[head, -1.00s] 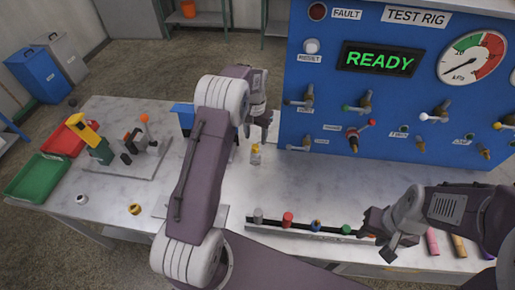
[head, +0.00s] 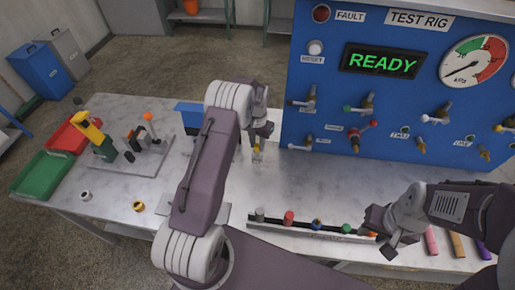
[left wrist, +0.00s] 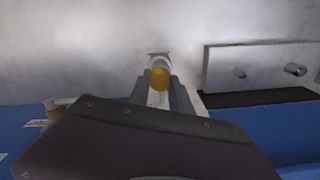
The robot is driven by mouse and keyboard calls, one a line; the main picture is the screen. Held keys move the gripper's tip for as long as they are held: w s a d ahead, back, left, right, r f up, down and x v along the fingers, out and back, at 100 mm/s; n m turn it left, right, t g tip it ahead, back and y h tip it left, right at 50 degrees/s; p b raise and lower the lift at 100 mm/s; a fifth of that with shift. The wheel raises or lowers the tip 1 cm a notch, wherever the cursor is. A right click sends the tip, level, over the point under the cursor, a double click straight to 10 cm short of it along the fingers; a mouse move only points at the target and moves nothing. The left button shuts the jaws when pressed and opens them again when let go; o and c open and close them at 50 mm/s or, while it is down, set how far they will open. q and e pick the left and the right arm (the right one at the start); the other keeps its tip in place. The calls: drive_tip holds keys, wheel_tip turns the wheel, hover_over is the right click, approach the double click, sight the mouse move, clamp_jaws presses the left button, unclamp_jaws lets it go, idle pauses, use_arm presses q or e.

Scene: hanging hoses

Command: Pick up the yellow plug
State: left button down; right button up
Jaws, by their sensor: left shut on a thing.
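The yellow plug (head: 257,151) has a yellow top and a pale lower part. It is between the fingers of my left gripper (head: 261,138), over the table in front of the blue panel. In the left wrist view the plug's yellow end (left wrist: 160,77) shows between the two fingers (left wrist: 160,95), which are shut on it. Whether the plug touches the table is hard to tell. My right gripper (head: 380,236) is at the right end of the plug rack, with its fingers apart and apparently empty.
The rack (head: 300,229) holds several coloured plugs near the table's front edge. The blue test rig panel (head: 400,100) stands behind, with valves projecting. A yellow ring (head: 138,207), a pale ring (head: 85,196) and red and green trays (head: 43,175) are at left. The middle of the table is clear.

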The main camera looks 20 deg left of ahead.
sight(258, 145)
use_arm(q)
drive_tip(key=shift+r, duration=0.1)
wheel_tip(258, 145, up, 10)
drive_tip(key=b, duration=0.1)
idle(0.3)
